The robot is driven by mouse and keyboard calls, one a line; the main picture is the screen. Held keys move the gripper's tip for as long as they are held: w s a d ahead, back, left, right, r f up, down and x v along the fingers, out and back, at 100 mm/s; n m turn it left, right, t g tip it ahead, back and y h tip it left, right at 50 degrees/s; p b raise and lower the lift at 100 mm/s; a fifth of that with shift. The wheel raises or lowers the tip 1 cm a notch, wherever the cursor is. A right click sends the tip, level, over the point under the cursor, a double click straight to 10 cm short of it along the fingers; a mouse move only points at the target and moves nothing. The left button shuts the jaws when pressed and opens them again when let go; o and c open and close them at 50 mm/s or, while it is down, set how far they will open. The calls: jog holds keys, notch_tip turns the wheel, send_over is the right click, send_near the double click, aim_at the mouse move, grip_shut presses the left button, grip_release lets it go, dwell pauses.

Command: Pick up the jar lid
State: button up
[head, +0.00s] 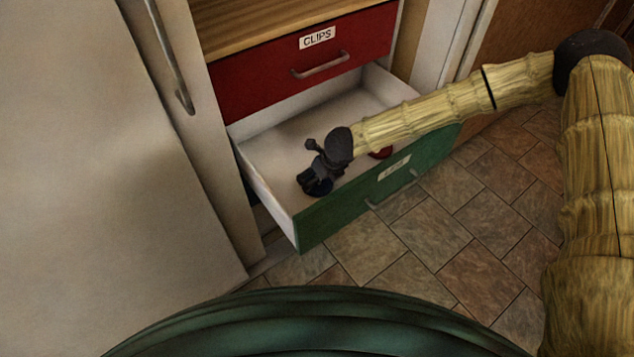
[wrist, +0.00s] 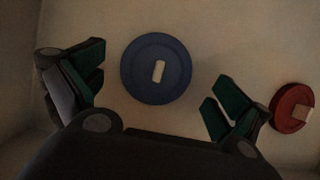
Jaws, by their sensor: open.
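A round blue lid (wrist: 156,69) with a pale raised bar or label at its middle lies flat on the drawer floor in the wrist view. A red round lid (wrist: 292,108) with a pale mark lies to its right; part of it also shows in the head view (head: 381,153). My gripper (head: 316,171) is down inside the open drawer, its fingers apart and empty. In the wrist view, its fingers (wrist: 155,92) stand on either side of the blue lid, with no contact seen. In the head view the gripper hides most of the blue lid.
The open drawer has white walls and a green front (head: 350,200) with a label and handle. A shut red drawer (head: 300,65) labelled CLIPS is above it. A pale cabinet door (head: 90,150) stands left. Tiled floor (head: 440,245) is clear in front.

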jog(key=shift+x, duration=1.4)
jog(key=shift+s, duration=0.1)
jog(key=c, duration=0.7)
